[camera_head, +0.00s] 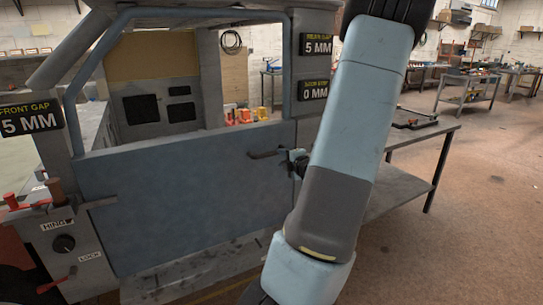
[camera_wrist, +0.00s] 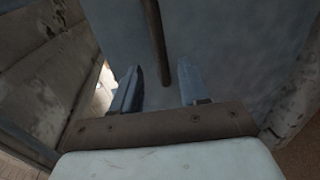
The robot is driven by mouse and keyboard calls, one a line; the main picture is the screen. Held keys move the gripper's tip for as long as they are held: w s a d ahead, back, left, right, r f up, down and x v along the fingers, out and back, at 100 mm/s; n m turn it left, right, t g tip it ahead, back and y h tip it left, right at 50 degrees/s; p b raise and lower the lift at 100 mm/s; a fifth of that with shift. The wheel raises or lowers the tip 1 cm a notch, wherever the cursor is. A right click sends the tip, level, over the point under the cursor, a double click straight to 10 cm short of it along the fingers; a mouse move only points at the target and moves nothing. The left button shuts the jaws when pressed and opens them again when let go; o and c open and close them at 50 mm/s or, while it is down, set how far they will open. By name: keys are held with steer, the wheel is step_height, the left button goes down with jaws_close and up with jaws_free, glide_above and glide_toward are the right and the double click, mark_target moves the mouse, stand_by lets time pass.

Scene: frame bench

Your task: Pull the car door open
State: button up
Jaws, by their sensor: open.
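The car door (camera_head: 170,205) is a blue-grey panel with an open window frame above it. It appears to sit within its grey body frame. A dark bar handle (camera_head: 266,154) sticks out near the door's upper right. My gripper (camera_head: 298,163) is just right of the handle, partly hidden by my arm. In the wrist view my gripper (camera_wrist: 159,72) has its two fingers apart, and the handle (camera_wrist: 155,40) runs down between them. The door's surface (camera_wrist: 225,45) lies behind. I cannot tell whether either finger touches the handle.
A fixture with a knob (camera_head: 64,243), red levers and "HINGE" and "LOCK" labels stands at the lower left. Black gap signs (camera_head: 316,45) are on the frame. A metal table (camera_head: 405,185) stands behind my arm. The floor (camera_head: 450,250) at right is clear.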

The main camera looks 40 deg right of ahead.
mark_target(273, 155)
steer(key=x, duration=0.9)
steer(key=shift+w, duration=0.15)
jaws_close()
stand_by(0.4)
